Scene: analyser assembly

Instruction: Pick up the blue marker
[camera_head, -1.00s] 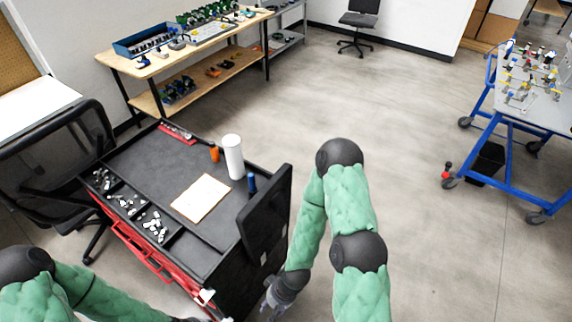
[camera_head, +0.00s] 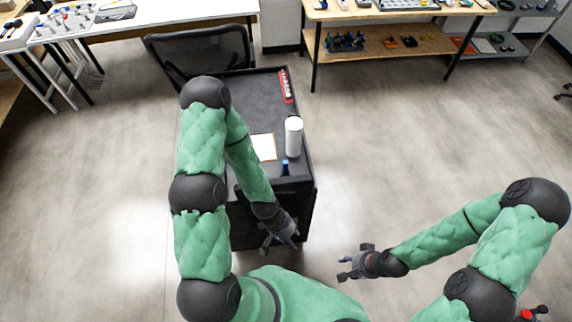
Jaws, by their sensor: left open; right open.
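The blue marker (camera_head: 285,167) stands upright on the top of the black cart (camera_head: 247,93), near its close right corner, just in front of a white cylinder. My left gripper (camera_head: 279,243) is open and empty, in front of the cart's near side and lower in the picture than the marker. My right gripper (camera_head: 347,265) is open and empty over the floor, right of the cart and apart from it. My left arm hides the left part of the cart top.
A white cylinder (camera_head: 293,137) stands behind the marker, beside a paper sheet (camera_head: 262,147). A red tool holder (camera_head: 286,87) lies at the far right edge of the cart. A black chair (camera_head: 199,52) is behind the cart.

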